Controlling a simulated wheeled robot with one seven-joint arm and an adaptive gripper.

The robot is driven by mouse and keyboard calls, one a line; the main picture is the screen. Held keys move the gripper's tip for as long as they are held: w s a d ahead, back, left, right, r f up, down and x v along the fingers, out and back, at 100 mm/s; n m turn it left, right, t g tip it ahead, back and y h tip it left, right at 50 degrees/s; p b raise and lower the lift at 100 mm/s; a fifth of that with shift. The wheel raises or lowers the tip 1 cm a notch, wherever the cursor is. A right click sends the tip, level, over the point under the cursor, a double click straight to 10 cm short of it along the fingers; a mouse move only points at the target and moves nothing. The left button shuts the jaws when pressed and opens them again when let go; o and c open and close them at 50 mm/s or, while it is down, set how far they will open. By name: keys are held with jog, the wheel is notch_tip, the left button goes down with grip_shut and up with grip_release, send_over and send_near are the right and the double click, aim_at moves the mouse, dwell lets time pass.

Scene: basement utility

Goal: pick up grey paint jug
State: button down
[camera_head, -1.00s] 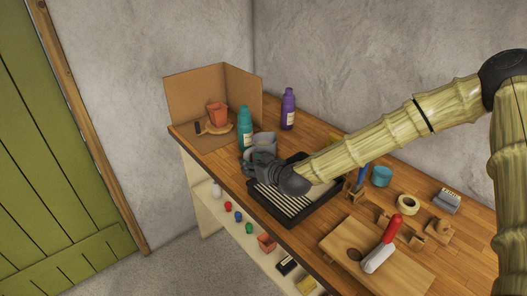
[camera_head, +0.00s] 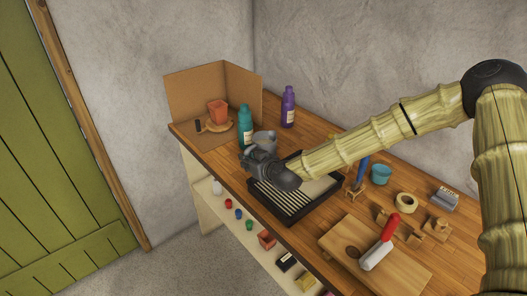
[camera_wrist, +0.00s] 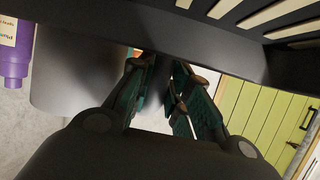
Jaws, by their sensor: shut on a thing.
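The grey paint jug (camera_head: 265,137) is at the tray's far-left end in the head view, with its lower part hidden behind my gripper (camera_head: 252,158). In the wrist view, a large smooth grey surface, which looks like the jug (camera_wrist: 75,75), fills the left side. My gripper (camera_wrist: 165,90) has its dark-green fingers close together beside that surface. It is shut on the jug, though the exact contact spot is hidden. I cannot tell whether the jug is clear of the bench.
A black slatted tray (camera_head: 265,205) lies under my wrist. A teal bottle (camera_head: 245,128) stands close left of the jug, and a purple bottle (camera_head: 288,108) behind. A cardboard screen (camera_head: 190,98) stands at the far end. A cutting board (camera_head: 345,258) lies nearer.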

jog(key=shift+r, duration=0.15)
jog(key=shift+r+b, duration=1.2)
jog(key=shift+r, duration=3.7)
